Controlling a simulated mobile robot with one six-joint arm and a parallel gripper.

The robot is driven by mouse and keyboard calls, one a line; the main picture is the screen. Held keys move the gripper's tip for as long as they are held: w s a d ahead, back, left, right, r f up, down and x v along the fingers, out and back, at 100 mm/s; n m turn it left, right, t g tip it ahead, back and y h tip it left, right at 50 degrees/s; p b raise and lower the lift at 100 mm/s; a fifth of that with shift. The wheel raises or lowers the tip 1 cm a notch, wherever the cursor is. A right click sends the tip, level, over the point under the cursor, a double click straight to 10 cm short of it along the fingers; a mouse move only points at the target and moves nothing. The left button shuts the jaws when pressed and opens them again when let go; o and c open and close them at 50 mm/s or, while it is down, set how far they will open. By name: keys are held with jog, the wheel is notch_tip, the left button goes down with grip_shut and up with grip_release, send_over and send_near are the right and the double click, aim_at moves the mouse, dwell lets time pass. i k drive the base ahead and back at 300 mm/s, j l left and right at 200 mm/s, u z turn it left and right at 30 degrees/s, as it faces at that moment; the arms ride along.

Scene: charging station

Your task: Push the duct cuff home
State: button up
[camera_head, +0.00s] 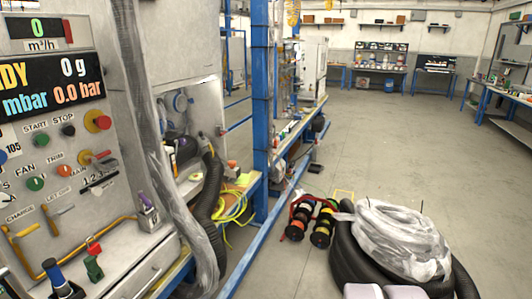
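A black corrugated duct (209,195) rises from low beside the bench and bends at its upper end toward an opening in the pale machine housing (182,46). Its end is near some dark round fittings (182,150). I cannot make out the cuff clearly or tell how it sits on its port. A second, grey duct (140,90), partly wrapped in clear plastic, hangs down in front of the housing and hides part of it.
A control panel (60,140) with displays, buttons and levers fills the left. Blue posts (261,100) and a low blue rail (262,232) stand beside the bench. Coiled black hose (350,262) with plastic wrap and cable reels (322,226) lie on the floor. Floor behind them is clear.

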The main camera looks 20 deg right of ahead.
aim_at(212, 158)
jog(key=i+j, duration=0.1)
jog(key=i, duration=1.7)
jog(key=i+j+z, duration=0.1)
jog(key=i, duration=0.85)
